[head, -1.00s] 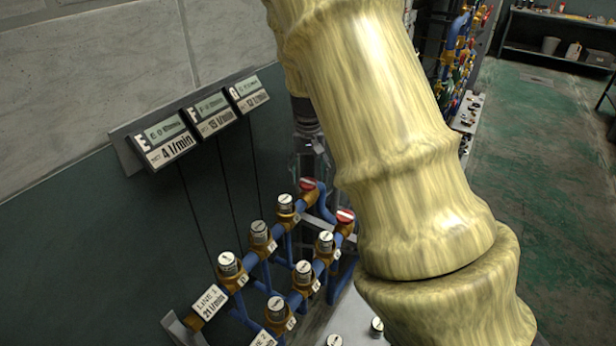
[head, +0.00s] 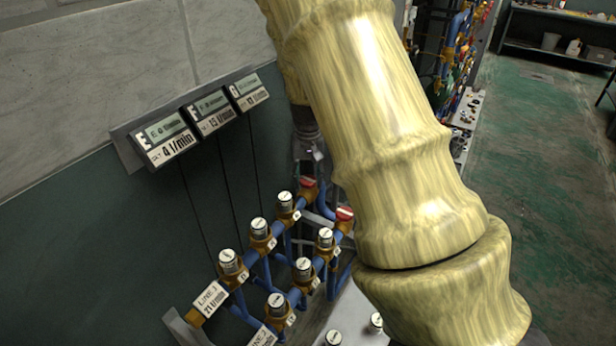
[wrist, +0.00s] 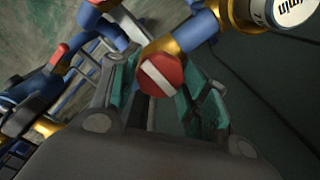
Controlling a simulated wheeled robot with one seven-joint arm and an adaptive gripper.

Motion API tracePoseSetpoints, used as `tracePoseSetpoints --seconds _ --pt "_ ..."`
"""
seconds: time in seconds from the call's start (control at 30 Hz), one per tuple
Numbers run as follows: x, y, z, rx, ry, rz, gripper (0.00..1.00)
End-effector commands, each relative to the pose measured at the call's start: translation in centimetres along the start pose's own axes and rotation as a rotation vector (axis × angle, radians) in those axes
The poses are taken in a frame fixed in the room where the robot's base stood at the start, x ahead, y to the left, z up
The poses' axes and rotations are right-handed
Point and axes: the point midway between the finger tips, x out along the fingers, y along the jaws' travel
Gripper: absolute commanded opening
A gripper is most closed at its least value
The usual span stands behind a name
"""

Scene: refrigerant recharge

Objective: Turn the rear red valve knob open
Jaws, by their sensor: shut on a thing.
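The rear red valve knob (head: 307,183) sits at the far end of the back blue pipe in the head view, partly hidden by my gripper (head: 308,168). In the wrist view the red knob (wrist: 160,75) has a white bar across its face, slanting down to the right. It lies between the two green-padded fingers of my gripper (wrist: 160,88), which is shut on it. A second red knob (head: 344,214) with a white bar sits nearer, on the front pipe, clear of my fingers.
Several silver-capped valves (head: 258,228) line the two blue pipe rows nearer the camera. Three flow displays (head: 164,140) hang on the wall at left. A white surface (head: 352,312) lies below the pipes. Open green floor (head: 545,150) is at right.

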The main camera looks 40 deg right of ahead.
Motion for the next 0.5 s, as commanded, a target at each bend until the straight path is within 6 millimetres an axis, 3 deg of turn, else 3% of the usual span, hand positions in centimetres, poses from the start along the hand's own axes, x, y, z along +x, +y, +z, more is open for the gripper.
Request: tracePoseSetpoints --seconds 0.27,0.5 --pt "-0.06 0.05 0.00 -0.053 -0.001 -0.001 0.21" --pt "-0.12 0.05 -0.03 -0.208 -0.001 -0.002 0.21"
